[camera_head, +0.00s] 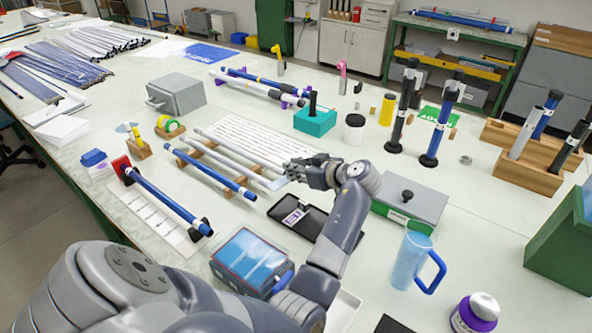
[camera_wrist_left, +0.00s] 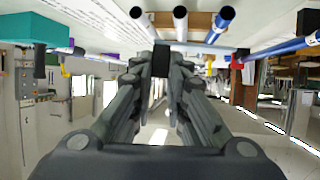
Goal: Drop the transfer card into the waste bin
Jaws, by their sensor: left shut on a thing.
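My left gripper (camera_head: 290,172) is shut, its fingertips over the right ends of the pale rods. My right gripper is not in view.
White and blue rods (camera_head: 210,170) lie on wooden supports by the hand. A black tray (camera_head: 318,222) with a white and purple label lies nearer. A grey-topped box (camera_head: 415,200), a blue-handled jug (camera_head: 412,260) and upright rods in stands (camera_head: 435,130) are to the right.

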